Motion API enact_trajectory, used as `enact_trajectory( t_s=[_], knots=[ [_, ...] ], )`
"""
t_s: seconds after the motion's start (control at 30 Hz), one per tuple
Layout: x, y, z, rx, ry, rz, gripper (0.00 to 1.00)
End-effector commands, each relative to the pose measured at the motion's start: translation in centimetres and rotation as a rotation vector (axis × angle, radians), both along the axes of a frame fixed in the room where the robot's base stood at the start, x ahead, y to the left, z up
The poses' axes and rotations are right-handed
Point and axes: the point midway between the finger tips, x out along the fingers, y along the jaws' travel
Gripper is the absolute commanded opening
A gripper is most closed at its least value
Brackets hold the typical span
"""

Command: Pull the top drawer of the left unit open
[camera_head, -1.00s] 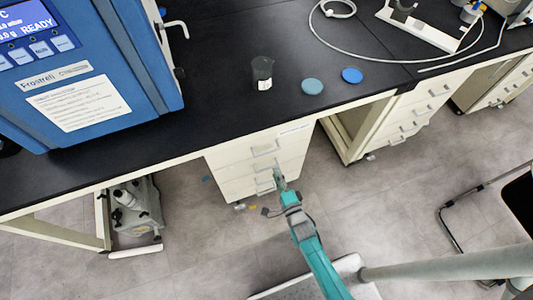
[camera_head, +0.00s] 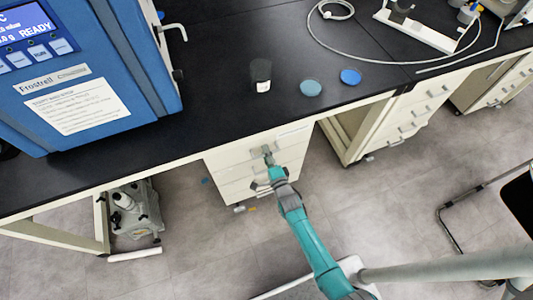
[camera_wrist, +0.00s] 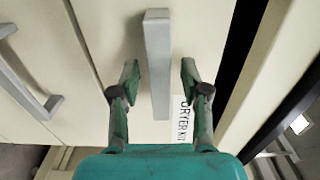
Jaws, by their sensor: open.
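The left unit (camera_head: 228,172) is a cream drawer cabinet under the black counter. Its top drawer (camera_head: 293,138) looks shut, just under the counter edge. In the wrist view the top drawer front (camera_wrist: 110,30) fills the middle and carries a label reading "DRYER KIT" (camera_wrist: 183,118). Its grey bar handle (camera_wrist: 157,60) runs upright in that picture. My gripper (camera_wrist: 159,78) is open, with one finger on each side of the handle and a gap showing on both sides. In the head view my gripper (camera_head: 267,153) is at the top drawer's front and hides most of its handle.
A lower drawer's handle (camera_wrist: 30,85) lies left in the wrist view. A second drawer unit (camera_head: 405,120) stands to the right. A grey pump (camera_head: 135,210) sits on the floor at left. The floor before the left unit is mostly clear.

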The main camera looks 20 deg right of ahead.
Motion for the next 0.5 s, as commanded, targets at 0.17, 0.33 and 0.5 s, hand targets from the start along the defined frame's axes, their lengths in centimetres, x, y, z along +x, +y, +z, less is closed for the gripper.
enact_trajectory(
  t_s=[0.17, 0.33, 0.5],
  knots=[
    [-0.03, 0.0, -0.02, 0.0, 0.0, 0.0, 0.41],
    [-0.04, 0.0, -0.02, 0.0, 0.0, 0.0, 0.0],
    [-0.04, 0.0, -0.03, 0.0, 0.001, 0.0, 0.0]
  ],
)
